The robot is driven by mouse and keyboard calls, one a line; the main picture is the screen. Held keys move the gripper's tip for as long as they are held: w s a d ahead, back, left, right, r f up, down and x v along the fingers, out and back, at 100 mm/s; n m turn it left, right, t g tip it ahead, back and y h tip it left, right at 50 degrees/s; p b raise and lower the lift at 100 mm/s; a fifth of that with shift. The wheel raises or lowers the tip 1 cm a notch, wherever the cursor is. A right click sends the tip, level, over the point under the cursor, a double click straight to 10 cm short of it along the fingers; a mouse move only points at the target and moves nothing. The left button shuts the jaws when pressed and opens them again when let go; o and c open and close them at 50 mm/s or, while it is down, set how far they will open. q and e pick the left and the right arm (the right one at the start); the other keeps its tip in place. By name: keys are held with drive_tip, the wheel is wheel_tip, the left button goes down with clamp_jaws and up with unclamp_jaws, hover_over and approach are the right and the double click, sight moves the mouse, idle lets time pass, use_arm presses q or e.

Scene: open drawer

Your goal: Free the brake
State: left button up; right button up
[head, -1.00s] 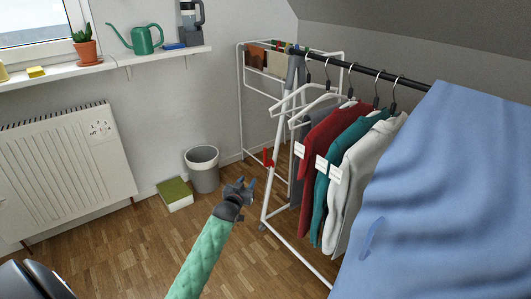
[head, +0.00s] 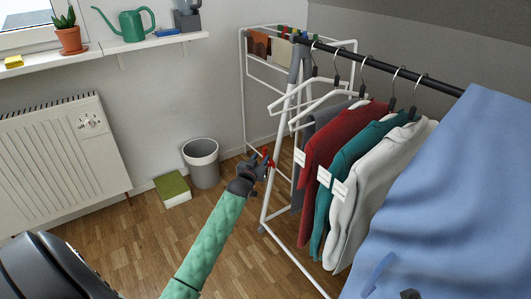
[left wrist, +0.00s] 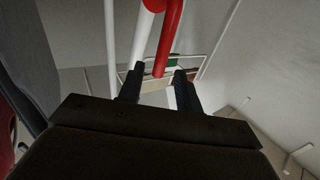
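A red brake lever (head: 269,160) sits low on the white clothes rack's upright, and in the left wrist view the lever (left wrist: 169,40) runs down beside a white tube (left wrist: 142,38). My left gripper (head: 262,160) is at the lever in the head view. In the left wrist view its two dark fingers (left wrist: 158,88) stand apart, with the lever's lower end showing between them. I cannot tell whether either finger touches it. A blue tip (head: 378,271) and a dark part show before the blue cloth, perhaps my right gripper; its opening is unclear.
The clothes rack (head: 265,205) carries red, teal and white garments (head: 345,150) on hangers. A blue cloth (head: 460,190) covers its right side. A grey bin (head: 202,165) and a green-topped box (head: 173,190) stand left of my gripper. Wooden floor between is clear.

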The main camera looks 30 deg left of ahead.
sight(264, 153)
use_arm(q)
drive_tip(key=shift+w+a+b, duration=0.2)
drive_tip(key=shift+w+a, duration=0.05)
drive_tip(key=shift+w, duration=1.05)
drive_tip(key=shift+w+a+b, duration=0.2)
drive_tip(key=shift+w+a, duration=0.05)
drive_tip(key=shift+w, duration=1)
clamp_jaws()
